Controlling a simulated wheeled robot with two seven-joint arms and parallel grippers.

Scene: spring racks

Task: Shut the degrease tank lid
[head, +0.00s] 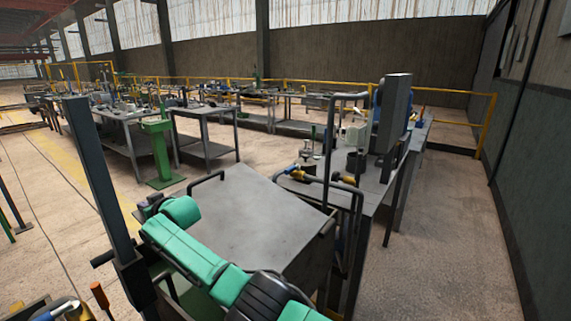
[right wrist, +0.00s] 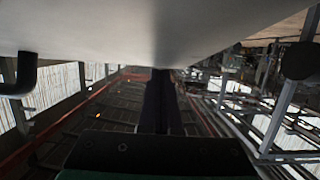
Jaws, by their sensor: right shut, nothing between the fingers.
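The degrease tank's lid (head: 255,215) is a broad grey plate in the lower middle of the head view. A black bar handle (head: 205,177) stands at its far left edge. The tank body below is mostly hidden, so I cannot tell how far the lid is open. My right arm crosses the near left side of the plate, and its gripper (head: 147,206) is by the left edge, partly hidden. In the right wrist view the gripper (right wrist: 161,80) is shut and empty, close to the grey plate (right wrist: 160,30); contact cannot be told. My left gripper is out of view.
A workbench (head: 368,190) with fittings and bent dark pipes stands right of the tank. A green stand (head: 158,150) and grey tables (head: 207,124) are behind on the left. A dark post (head: 98,175) rises at near left. Bare floor lies at right.

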